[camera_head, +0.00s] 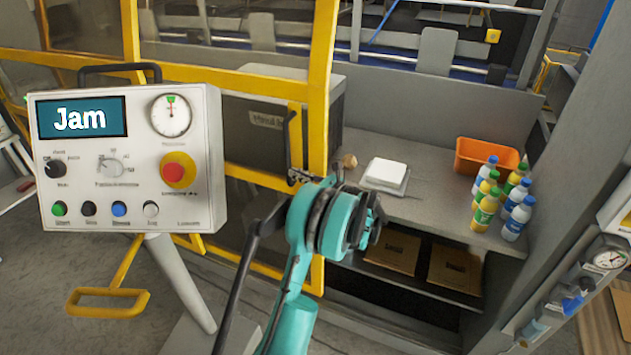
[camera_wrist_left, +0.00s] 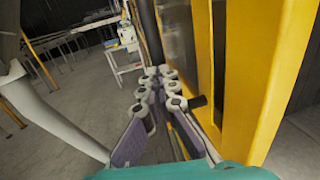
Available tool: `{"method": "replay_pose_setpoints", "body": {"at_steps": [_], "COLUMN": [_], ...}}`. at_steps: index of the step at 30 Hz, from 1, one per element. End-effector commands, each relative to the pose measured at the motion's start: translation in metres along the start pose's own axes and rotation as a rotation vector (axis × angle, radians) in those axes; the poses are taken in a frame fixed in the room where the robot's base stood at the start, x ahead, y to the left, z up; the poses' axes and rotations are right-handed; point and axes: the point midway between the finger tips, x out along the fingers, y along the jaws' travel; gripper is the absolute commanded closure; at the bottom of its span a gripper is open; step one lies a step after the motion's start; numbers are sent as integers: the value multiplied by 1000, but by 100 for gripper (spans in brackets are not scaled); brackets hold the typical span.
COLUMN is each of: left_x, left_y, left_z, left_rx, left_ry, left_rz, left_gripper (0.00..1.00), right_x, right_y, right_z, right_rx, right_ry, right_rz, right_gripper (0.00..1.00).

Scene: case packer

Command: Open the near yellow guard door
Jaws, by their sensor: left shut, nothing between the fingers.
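The near yellow guard door (camera_head: 321,120) stands upright at the middle of the head view, with a clear panel in a yellow frame. Its yellow edge also fills the right side of the left wrist view (camera_wrist_left: 258,75). A dark vertical handle (camera_head: 286,140) is on the door's right part. My left gripper (camera_head: 299,178) is by the handle's lower end; my teal wrist partly hides it. In the left wrist view its fingers (camera_wrist_left: 158,72) are together and empty, close to a dark upright bar (camera_wrist_left: 149,30). Contact with the handle is unclear. My right gripper is out of view.
A control panel (camera_head: 208,100) reading "Jam" stands left of the door. A grey worktop (camera_head: 430,205) right of it holds a white stack (camera_head: 386,174), an orange bin (camera_head: 468,155) and several bottles (camera_head: 485,208). Flat cartons (camera_head: 392,252) lie on the shelf below.

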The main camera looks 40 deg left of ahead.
Motion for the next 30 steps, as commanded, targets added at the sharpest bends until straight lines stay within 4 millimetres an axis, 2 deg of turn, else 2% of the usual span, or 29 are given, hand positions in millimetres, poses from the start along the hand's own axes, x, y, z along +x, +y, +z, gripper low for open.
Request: {"method": "replay_pose_setpoints", "body": {"at_steps": [1, 6, 13, 19, 30], "left_x": [18, 60, 101, 115, 116], "left_y": [7, 14, 22, 24, 24], "left_z": [0, 0, 0, 0, 0], "left_rx": [1, 1, 0, 0, 0], "left_ry": [-2, -1, 0, 0, 0], "left_rz": [11, 7, 5, 2, 1], "left_gripper": [100, 100, 100, 100, 100], "right_x": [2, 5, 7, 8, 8], "right_y": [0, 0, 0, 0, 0], "right_z": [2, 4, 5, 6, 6], "right_rx": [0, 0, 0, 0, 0], "right_ry": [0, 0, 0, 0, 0], "right_rz": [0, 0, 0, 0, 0], "right_gripper": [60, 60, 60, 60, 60]}}
